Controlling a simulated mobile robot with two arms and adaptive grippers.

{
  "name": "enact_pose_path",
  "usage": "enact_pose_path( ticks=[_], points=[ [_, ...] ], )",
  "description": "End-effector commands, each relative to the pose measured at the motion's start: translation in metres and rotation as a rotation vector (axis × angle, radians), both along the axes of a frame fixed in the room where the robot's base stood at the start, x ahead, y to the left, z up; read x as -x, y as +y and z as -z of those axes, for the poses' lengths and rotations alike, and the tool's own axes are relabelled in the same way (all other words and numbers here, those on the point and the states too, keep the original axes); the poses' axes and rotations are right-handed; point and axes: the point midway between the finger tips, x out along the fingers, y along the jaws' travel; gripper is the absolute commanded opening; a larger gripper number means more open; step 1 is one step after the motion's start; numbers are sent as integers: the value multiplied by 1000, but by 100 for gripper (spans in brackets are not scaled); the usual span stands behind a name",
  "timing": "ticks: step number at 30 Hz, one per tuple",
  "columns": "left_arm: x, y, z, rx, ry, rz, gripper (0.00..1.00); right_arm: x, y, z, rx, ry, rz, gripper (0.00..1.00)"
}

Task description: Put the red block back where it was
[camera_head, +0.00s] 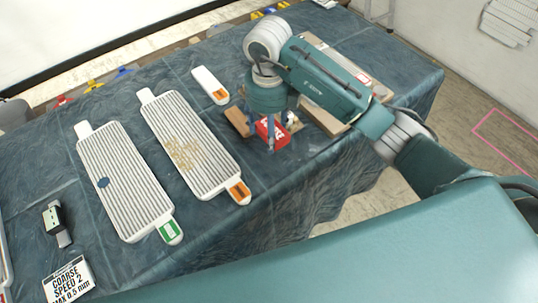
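The red block (280,137) with white markings is on the dark teal cloth of the table, near its front edge. My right gripper (272,130) comes down over it from above, its arm reaching in from the right. One grey finger passes in front of the block's near face. The other finger is mostly hidden, so I cannot tell whether they grip the block. Whether the block rests on the cloth or is slightly raised is also unclear. My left gripper is not in view.
A brown wooden block (237,121) lies just left of the red block, and a flat board (322,116) to its right. Two ribbed white panels (120,190) (185,148) lie left. A white orange-ended piece (209,85) lies behind.

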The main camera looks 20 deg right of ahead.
Motion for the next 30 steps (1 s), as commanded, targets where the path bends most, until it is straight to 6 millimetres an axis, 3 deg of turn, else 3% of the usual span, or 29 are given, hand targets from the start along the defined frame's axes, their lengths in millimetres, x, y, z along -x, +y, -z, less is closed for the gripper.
enact_pose_path(
  ticks=[3,9,14,21,30],
  points=[
    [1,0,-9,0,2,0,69,2,0,30,0,5,1,40],
    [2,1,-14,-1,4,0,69,0,0,66,-1,0,-1,40],
    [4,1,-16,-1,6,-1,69,0,0,79,-1,0,-2,40],
    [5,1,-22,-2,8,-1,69,0,1,113,-2,0,-1,40],
    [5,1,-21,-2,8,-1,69,-1,0,117,-1,-3,-3,40]
  ],
)
